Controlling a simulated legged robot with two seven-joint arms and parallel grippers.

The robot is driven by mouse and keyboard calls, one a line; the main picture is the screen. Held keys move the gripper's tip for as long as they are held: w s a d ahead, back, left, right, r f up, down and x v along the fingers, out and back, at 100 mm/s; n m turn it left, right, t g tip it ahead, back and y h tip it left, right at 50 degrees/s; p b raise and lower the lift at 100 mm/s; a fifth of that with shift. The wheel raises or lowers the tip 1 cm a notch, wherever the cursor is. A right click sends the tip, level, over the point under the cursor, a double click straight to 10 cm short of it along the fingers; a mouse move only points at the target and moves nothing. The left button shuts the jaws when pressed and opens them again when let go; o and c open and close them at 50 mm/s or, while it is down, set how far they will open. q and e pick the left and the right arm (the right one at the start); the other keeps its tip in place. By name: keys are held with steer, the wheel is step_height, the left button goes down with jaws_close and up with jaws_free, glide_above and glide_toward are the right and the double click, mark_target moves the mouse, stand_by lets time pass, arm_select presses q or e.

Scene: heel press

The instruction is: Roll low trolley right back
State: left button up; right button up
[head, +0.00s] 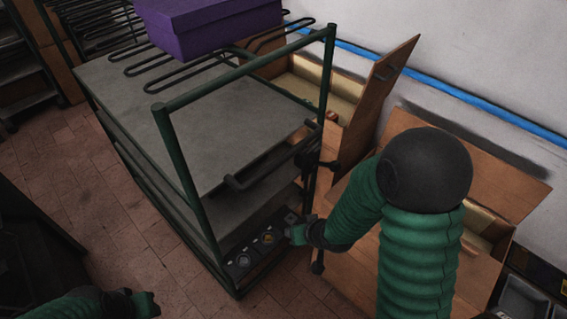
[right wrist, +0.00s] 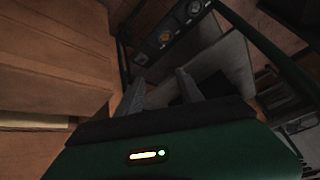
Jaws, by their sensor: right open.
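In the head view a trolley with a green tube frame (head: 178,165) and grey shelves stands at the centre. A dark bar handle (head: 262,172) is on its near end, and a panel with round knobs (head: 256,250) sits low at that end. My right gripper (head: 295,235) is beside the panel, low at the trolley's near right corner. In the right wrist view its two fingers (right wrist: 163,82) are apart with nothing visible between them, and the knob panel (right wrist: 172,32) is beyond them. My left gripper (head: 148,304) is at the bottom left, away from the trolley; its jaws are unclear.
A purple box (head: 205,22) and dark wire racks (head: 185,65) are on top of the trolley. Open wooden crates (head: 350,110) stand along its right side by the wall. Dark bins (head: 525,297) are at the lower right. Tiled floor (head: 125,205) is clear to the left.

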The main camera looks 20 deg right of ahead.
steer(key=w+a+r+m+t+y+p, duration=0.2)
steer(key=w+r+m+t+y, duration=0.15)
steer(key=m+t, duration=0.35)
steer(key=s+d+r+m+t+h, duration=0.2)
steer(key=d+r+m+t+h, duration=0.3)
steer(key=r+m, duration=0.4)
steer(key=w+r+t+b, duration=0.1)
steer(key=w+r, duration=0.1)
steer(key=w, duration=1.5)
steer(key=shift+m+y, duration=0.3)
steer(key=shift+y, duration=0.15)
steer(key=shift+a, duration=0.15)
jaws_close()
steer(key=shift+f, duration=0.1)
steer(key=shift+f, duration=0.15)
